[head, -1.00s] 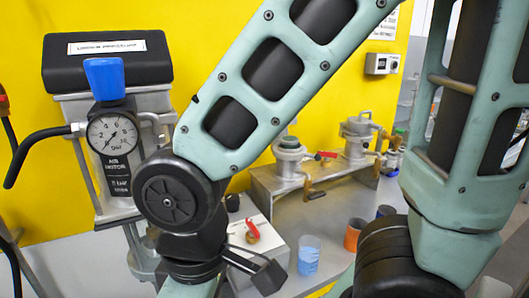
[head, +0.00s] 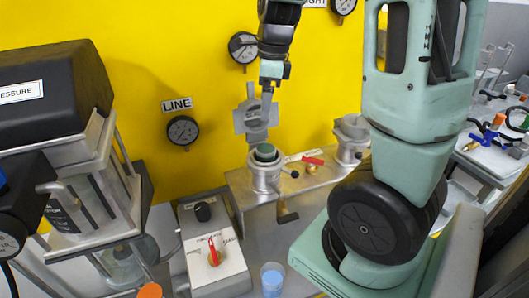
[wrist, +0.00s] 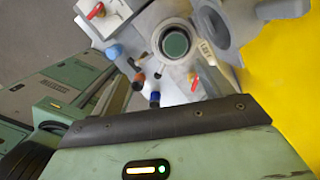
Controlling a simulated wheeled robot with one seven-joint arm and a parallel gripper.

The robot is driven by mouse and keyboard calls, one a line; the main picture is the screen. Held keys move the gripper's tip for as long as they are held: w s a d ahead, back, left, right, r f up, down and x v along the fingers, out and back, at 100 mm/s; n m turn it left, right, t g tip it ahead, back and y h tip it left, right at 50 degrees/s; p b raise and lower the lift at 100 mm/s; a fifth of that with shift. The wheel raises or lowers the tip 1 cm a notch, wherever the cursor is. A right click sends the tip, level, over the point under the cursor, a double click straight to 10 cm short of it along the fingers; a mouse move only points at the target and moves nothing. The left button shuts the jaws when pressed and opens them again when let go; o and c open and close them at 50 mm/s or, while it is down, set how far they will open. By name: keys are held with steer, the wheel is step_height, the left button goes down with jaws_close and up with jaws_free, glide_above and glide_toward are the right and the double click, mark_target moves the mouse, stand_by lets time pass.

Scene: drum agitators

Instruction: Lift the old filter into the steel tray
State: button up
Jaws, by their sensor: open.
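The old filter (head: 265,151) shows as a dark green round top in the mouth of the left grey housing (head: 264,177). In the wrist view its green disc (wrist: 176,43) sits inside the housing's ring, with a "LEFT" label beside it. A grey lid (head: 250,118) stands raised behind the housing. My gripper (head: 267,100) points down above the filter, apart from it and holding nothing that I see. Its fingers are seen edge-on and partly merge with the lid. I cannot make out the steel tray for certain in either view.
A second housing (head: 352,134) stands to the right on the same metal bench, with a red-handled valve (head: 312,160) between them. A control box (head: 207,276) with a red knob, a blue cup (head: 272,277) and an orange cup (head: 150,291) are in front. The yellow wall (head: 215,80) is close behind.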

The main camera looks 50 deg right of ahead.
steer(key=d+m, duration=0.2)
steer(key=d, duration=0.1)
steer(key=p, duration=0.1)
glide_above(266, 148)
steer(key=s, duration=0.2)
steer(key=f, duration=1)
steer(key=shift+w+d, duration=0.15)
steer(key=shift+w, duration=0.1)
steer(key=shift+w+f+p, duration=0.15)
steer(key=shift+w+f, duration=0.05)
steer(key=shift+f, duration=0.8)
steer(key=shift+w+f+p, duration=0.2)
steer(key=shift+w+f, duration=0.05)
steer(key=shift+f, duration=0.8)
steer(key=shift+w+f+p, duration=0.15)
steer(key=shift+w+f, duration=0.05)
steer(key=shift+f, duration=0.8)
steer(key=shift+c, duration=0.3)
steer(key=c, duration=1.3)
steer(key=shift+r, duration=0.1)
